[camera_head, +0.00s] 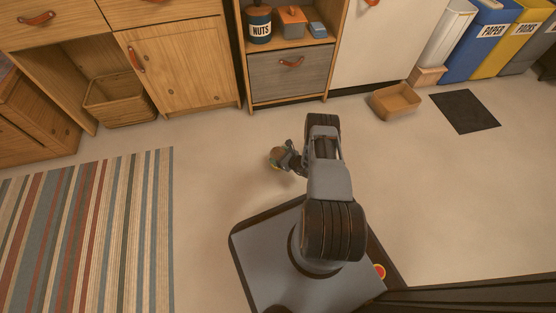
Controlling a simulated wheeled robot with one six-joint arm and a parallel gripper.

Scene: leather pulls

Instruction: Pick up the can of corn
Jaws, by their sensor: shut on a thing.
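My gripper (286,158) is at the end of my arm, in the middle of the camera_head view, out over the pale floor. It is shut on a small round can (276,157), whose tan top and a bit of yellow-green side show at the left of the fingers. The can's label is too small to read, and part of it is hidden by the gripper. I cannot tell how high above the floor it is.
A shelf unit (290,84) holds a "NUTS" canister (259,24), an orange-brown container (291,22) and a blue item (317,30). A tan box (396,101) and dark mat (465,111) lie right. A striped rug (90,235) lies left. The floor between is clear.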

